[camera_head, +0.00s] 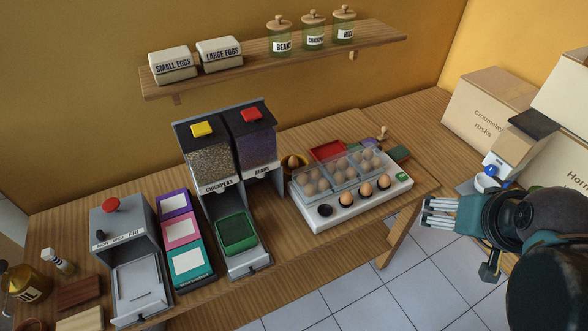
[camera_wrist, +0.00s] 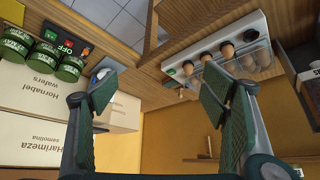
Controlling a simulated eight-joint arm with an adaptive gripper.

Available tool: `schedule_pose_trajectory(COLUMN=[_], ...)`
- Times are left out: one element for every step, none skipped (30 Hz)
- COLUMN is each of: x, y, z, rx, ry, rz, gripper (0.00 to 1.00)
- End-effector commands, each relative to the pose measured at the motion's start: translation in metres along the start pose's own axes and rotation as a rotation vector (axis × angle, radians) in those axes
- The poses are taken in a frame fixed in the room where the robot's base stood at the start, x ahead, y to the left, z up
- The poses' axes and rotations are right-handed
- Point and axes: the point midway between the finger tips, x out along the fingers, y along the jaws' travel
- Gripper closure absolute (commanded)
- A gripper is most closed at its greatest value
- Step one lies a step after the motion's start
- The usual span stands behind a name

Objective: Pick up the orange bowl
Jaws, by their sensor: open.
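A small orange-brown bowl (camera_head: 305,159) stands on the wooden counter in the head view, behind the left end of the white egg tray. An egg-like brown thing shows in it, and its lower part is hidden. I cannot make the bowl out in the wrist view. My gripper (camera_head: 428,212) is open and empty at the right of the head view, beyond the counter's front edge and well apart from the bowl. In the wrist view my gripper's fingers (camera_wrist: 158,97) are spread wide with nothing between them.
The egg tray (camera_head: 345,216) with clear egg boxes stands between my gripper and the bowl. Left of the bowl are the chickpea and bean dispensers (camera_head: 225,147). A shelf (camera_head: 280,48) with jars hangs above. Cardboard boxes (camera_head: 487,112) stand at the right.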

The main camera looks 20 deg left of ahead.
Motion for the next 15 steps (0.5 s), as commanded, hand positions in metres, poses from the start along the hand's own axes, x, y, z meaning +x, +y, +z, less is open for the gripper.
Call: schedule_pose_trajectory(x=[0.0,0.001,0.001,0.002,0.002,0.003,0.004,0.005,0.006,0.007,0.008,0.01,0.011,0.012,0.014], y=[-0.003,-0.005,-0.008,-0.01,-0.012,-0.015,-0.018,-0.02,-0.024,-0.026,-0.029,-0.032,-0.035,-0.038,-0.042], z=[-0.007,-0.01,-0.015,-0.019,-0.023,-0.029,-0.033,-0.037,-0.042,-0.046,-0.05,-0.055,-0.059,-0.063,-0.068], rx=[-0.009,-0.014,-0.022,-0.028,-0.034,-0.043,-0.049,-0.055,-0.065,-0.072,-0.079,-0.088,-0.094,-0.101,-0.111], ry=[-0.007,-0.012,-0.018,-0.023,-0.028,-0.035,-0.041,-0.047,-0.054,-0.059,-0.064,-0.072,-0.078,-0.083,-0.09], rz=[-0.004,-0.007,-0.01,-0.013,-0.016,-0.02,-0.023,-0.025,-0.029,-0.033,-0.035,-0.039,-0.042,-0.045,-0.048], gripper=[0.27,0.27,0.27,0.27,0.27,0.27,0.27,0.27,0.27,0.27,0.27,0.27,0.27,0.27,0.27])
